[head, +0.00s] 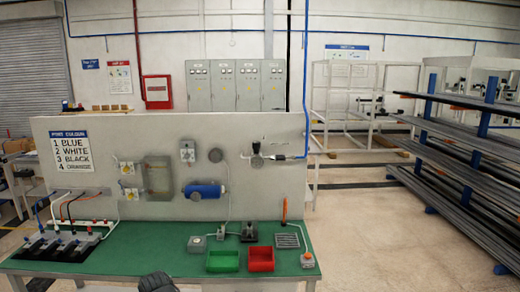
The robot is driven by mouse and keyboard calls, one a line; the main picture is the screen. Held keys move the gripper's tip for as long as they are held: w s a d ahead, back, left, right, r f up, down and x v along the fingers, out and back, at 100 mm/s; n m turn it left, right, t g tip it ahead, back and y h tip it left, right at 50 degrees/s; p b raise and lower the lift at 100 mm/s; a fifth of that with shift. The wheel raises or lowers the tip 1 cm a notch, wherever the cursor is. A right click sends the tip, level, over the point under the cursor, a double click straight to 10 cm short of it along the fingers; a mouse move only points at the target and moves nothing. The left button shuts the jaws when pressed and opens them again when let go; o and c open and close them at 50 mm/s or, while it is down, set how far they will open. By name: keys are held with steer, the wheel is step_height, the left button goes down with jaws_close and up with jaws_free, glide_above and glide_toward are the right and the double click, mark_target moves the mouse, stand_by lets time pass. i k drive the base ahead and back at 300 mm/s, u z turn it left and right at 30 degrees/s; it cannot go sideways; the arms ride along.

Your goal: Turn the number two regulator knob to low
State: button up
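A row of several small dark units (66,248), taken to be the regulators, stands on pale blocks at the left end of the green bench. Blue, orange, black and white tubes run to this row from a strip on the panel. The white tube (115,212) comes down at its right end. My gripper's fingers are not seen; a dark rounded shape shows at the bottom edge.
The green bench (150,255) has a green bin (222,261), a red bin (261,259) and small boxes on its right half. An upright panel (110,185) with fittings and a blue cylinder (204,191) backs it. A rack of bars (465,165) stands right; floor between is clear.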

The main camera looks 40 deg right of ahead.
mark_target(256, 145)
steer(key=z, duration=0.15)
steer(key=i, duration=1.3)
steer(key=u, duration=0.55)
